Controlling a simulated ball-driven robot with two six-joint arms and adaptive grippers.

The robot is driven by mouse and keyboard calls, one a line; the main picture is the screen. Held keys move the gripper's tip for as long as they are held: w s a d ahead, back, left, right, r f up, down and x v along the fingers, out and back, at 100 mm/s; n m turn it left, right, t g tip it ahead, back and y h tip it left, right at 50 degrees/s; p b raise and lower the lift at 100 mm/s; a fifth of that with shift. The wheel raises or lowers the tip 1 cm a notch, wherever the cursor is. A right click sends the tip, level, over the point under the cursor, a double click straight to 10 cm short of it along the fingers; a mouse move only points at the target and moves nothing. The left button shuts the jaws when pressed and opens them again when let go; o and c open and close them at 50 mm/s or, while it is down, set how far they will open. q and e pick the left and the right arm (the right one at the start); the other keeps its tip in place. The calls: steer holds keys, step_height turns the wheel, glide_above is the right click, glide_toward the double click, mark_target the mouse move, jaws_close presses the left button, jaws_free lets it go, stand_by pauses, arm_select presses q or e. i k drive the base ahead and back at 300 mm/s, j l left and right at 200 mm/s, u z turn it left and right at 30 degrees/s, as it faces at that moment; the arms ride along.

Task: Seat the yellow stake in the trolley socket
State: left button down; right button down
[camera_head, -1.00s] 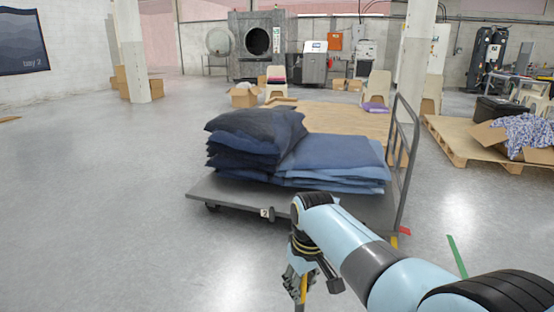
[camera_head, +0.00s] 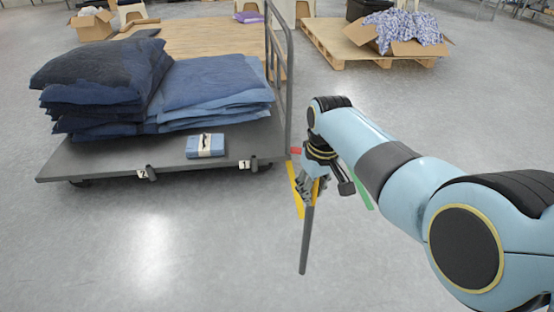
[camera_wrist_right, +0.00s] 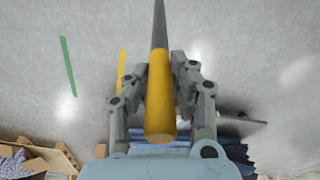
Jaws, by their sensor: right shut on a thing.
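The stake has a yellow grip and a long grey shaft. In the right wrist view the yellow stake (camera_wrist_right: 160,108) lies between the two fingers of my right gripper (camera_wrist_right: 162,70), which is shut on it. In the head view, the grey shaft of the stake (camera_head: 306,240) hangs down nearly upright below my right gripper (camera_head: 311,190), clear of the trolley. The grey trolley (camera_head: 105,163) stands to the left. Two small dark sockets sit on its front edge: socket 2 (camera_head: 151,173) and socket 1 (camera_head: 254,164), closer to the gripper. My left gripper is out of view.
A wooden pallet (camera_head: 325,40) stands behind. The front floor is clear.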

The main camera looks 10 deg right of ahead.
mark_target(126, 106)
steer(key=i+l+u, duration=0.15)
steer(key=i, duration=0.45)
steer(key=i+l+u, duration=0.15)
steer(key=i, duration=0.5)
steer(key=i+l+u, duration=0.35)
steer(key=i, duration=0.15)
steer(key=i+l+u, duration=0.25)
steer(key=i+u, duration=0.15)
steer(key=i, duration=0.05)
